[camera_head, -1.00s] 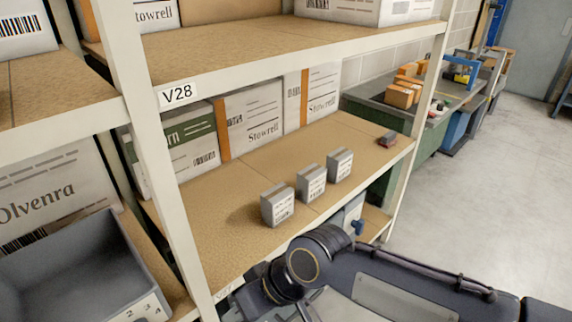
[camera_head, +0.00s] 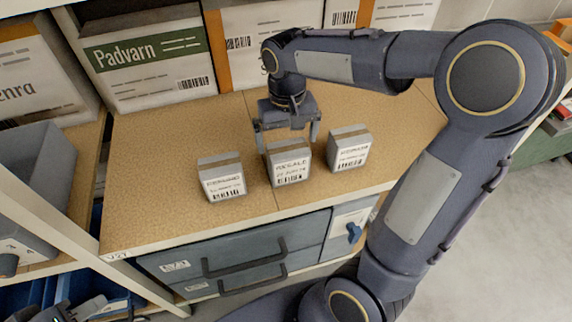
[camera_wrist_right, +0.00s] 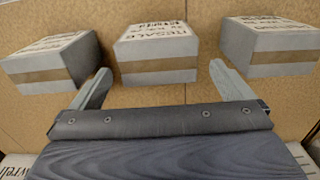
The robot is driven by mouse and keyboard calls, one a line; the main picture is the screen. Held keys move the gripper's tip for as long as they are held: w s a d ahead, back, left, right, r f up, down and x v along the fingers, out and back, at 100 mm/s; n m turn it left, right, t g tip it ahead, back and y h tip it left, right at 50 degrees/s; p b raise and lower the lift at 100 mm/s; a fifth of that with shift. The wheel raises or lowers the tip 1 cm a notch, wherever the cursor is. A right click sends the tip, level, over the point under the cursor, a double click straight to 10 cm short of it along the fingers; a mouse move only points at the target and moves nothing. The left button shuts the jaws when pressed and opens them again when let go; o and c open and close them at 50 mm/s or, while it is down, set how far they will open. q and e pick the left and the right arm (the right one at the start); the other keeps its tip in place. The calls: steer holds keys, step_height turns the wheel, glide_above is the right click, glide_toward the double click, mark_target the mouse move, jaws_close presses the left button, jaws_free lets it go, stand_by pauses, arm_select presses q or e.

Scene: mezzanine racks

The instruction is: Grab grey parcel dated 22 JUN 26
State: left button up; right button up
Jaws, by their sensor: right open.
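Three small grey parcels with a brown tape band and white labels stand in a row on the shelf: left parcel (camera_head: 222,180), middle parcel (camera_head: 289,163) and right parcel (camera_head: 348,149). The middle label seems to read RESALE; I cannot read the dates surely. My right gripper (camera_head: 288,141) is open, just behind the middle parcel. In the right wrist view, its fingertips (camera_wrist_right: 160,74) point at either side of the middle parcel (camera_wrist_right: 155,48), with the left parcel (camera_wrist_right: 265,45) and right parcel (camera_wrist_right: 50,62) outside. My left gripper (camera_head: 88,308) shows partly at the bottom left; its jaws are unclear.
Large boxes, one marked Padvarn (camera_head: 150,62), stand along the back of the shelf (camera_head: 150,165). Grey drawers (camera_head: 235,262) with dark handles sit below its front edge. A grey bin (camera_head: 40,180) is at the left. The shelf left of the parcels is clear.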

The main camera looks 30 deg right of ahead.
mark_target(288, 156)
step_height(288, 156, down, 7)
steer(key=shift+d+b, duration=0.15)
steer(key=shift+b, duration=0.15)
steer(key=shift+c, duration=0.4)
steer(key=c, duration=0.9)
